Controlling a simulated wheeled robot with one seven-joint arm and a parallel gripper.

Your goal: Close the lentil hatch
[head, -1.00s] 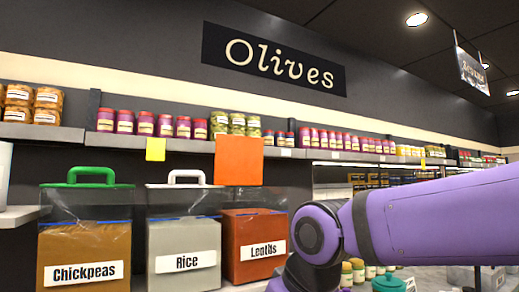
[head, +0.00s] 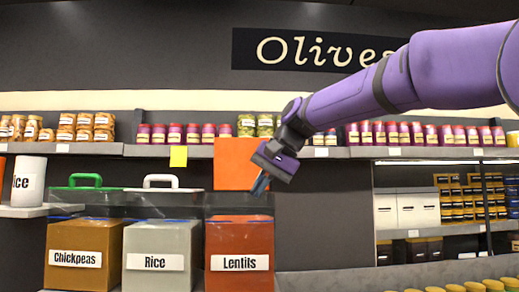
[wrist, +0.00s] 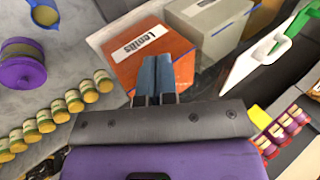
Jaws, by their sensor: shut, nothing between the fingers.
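The lentil hatch (head: 232,160) is a flat orange panel standing upright above the back of the orange Lentils bin (head: 238,240), so it is open. My gripper (head: 261,185) is shut and empty, pointing down beside the hatch's lower right edge and above the bin. I cannot tell whether it touches the hatch. In the wrist view the shut fingers (wrist: 155,78) lie over the Lentils bin (wrist: 140,50). I cannot make out the hatch clearly there.
The Rice bin (head: 157,255) and Chickpeas bin (head: 82,255) stand to the left, with a white handle (head: 160,181) and a green handle (head: 85,180) on top. A shelf of jars (head: 180,151) runs behind, above the bins. Yellow-green jars (wrist: 60,110) line the wrist view's left.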

